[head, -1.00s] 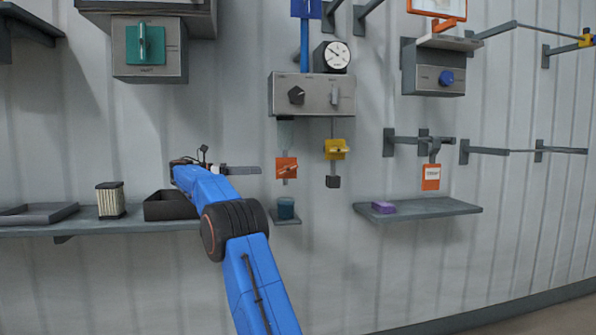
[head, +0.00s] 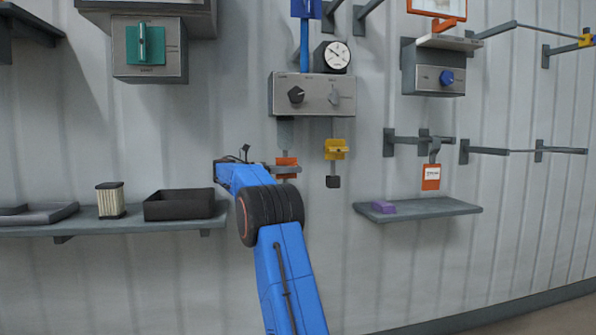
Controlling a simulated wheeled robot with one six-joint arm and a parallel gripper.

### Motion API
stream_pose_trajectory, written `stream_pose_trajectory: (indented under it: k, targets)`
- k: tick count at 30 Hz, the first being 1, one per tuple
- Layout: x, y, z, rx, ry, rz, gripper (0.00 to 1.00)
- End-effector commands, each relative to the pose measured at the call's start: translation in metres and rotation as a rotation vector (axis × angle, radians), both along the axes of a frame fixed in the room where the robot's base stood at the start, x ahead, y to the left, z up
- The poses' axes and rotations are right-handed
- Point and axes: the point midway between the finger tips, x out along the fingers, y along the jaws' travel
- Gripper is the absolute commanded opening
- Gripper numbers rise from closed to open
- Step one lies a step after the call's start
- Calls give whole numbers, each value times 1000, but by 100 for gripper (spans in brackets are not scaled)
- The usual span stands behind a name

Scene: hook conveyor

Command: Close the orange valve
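The orange valve (head: 287,161) is on the wall below the grey control box. Orange shows above and below my gripper (head: 289,169), which lies across its middle, so the handle's angle is hidden. My gripper points right and overlaps the valve in the picture; I cannot tell whether it touches it. The fingers show edge-on and small, so I cannot tell whether they are open or shut.
A yellow valve (head: 336,149) is just right of the orange one. The control box (head: 312,95) with dial and switch is above. A black bin (head: 180,205) and a ribbed canister (head: 110,200) stand left.

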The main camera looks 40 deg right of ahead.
Motion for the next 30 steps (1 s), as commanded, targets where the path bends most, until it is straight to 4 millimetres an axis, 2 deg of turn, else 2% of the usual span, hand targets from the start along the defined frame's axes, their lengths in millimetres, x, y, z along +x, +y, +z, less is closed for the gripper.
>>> stream_pose_trajectory:
  k: [6,17,19,20,30]
  targets:
    - [-10,-17,-1,1,1,-1,20]
    - [-12,-20,0,1,1,1,20]
    - [-12,-20,0,1,1,1,4]
    - [-12,-20,0,1,1,1,0]
    - [-12,-20,-2,64,-43,0,0]
